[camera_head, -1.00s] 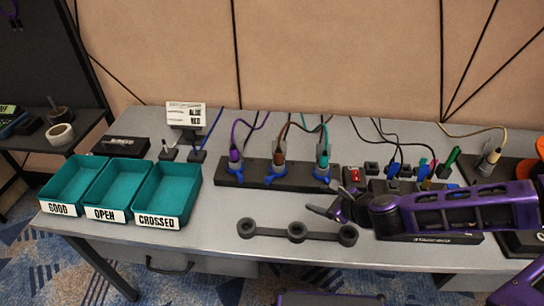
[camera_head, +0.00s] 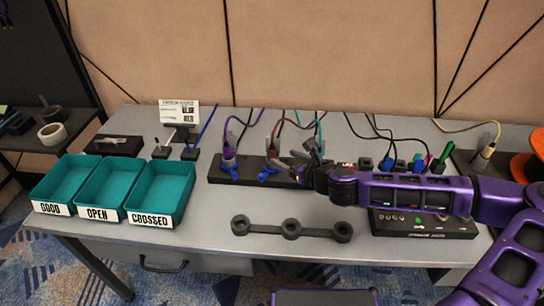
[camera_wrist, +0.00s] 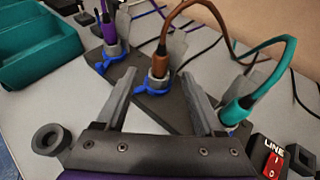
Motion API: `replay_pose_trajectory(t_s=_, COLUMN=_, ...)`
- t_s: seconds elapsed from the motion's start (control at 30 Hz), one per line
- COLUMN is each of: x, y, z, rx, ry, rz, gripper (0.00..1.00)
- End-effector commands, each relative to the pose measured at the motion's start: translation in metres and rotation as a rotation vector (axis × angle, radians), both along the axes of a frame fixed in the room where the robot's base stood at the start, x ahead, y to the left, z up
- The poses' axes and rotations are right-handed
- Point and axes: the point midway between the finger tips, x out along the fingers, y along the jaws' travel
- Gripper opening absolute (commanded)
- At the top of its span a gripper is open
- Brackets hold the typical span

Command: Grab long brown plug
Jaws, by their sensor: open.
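The long brown plug (camera_wrist: 160,60) stands upright in a grey socket with a blue clip on a dark strip, its brown cable arching up and to the right. It also shows in the head view (camera_head: 272,148), just left of my gripper. My gripper (camera_wrist: 158,88) is open and empty. In the wrist view its two fingers point toward the brown plug, which appears beyond and between the fingertips. In the head view my gripper (camera_head: 298,162) hides part of the strip and the teal plug.
A purple plug (camera_wrist: 108,35) stands left of the brown one and a teal plug (camera_wrist: 238,105) right of it, close to my right finger. A red switch (camera_wrist: 268,158) is at lower right.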

Motion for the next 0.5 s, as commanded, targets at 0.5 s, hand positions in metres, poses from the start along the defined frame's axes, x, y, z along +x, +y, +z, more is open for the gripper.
replay_pose_trajectory(t_s=0.5, x=0.044, y=0.030, z=-0.023, rx=0.000, ry=0.000, rz=0.001, gripper=0.70)
